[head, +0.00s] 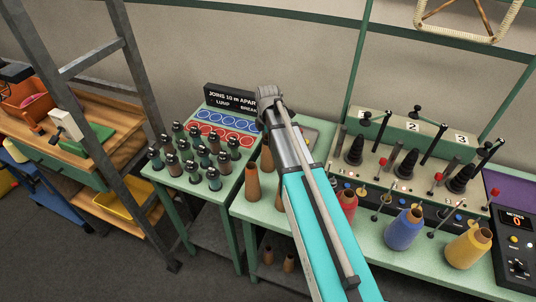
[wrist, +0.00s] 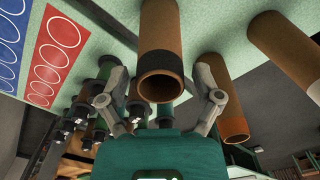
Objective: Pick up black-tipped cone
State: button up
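In the wrist view, a brown cone (wrist: 160,35) with a black band near its open end lies between the two fingers of my gripper (wrist: 161,82). The fingers are open, with a visible gap on each side of the cone. One brown cone (head: 252,182) shows left of the arm.
Several dark spools (head: 190,155) stand left on the table, beside a sheet of blue and red rings (head: 218,126) and a black sign (head: 231,99). Red, blue (head: 404,230) and yellow (head: 468,246) yarn cones stand right, before a numbered machine (head: 410,135).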

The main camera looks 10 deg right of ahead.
jog(key=shift+s, duration=0.1)
jog(key=c, duration=0.7)
jog(key=shift+r, duration=0.15)
notch_tip(320, 180, up, 10)
jog(key=p, duration=1)
dwell(0.4)
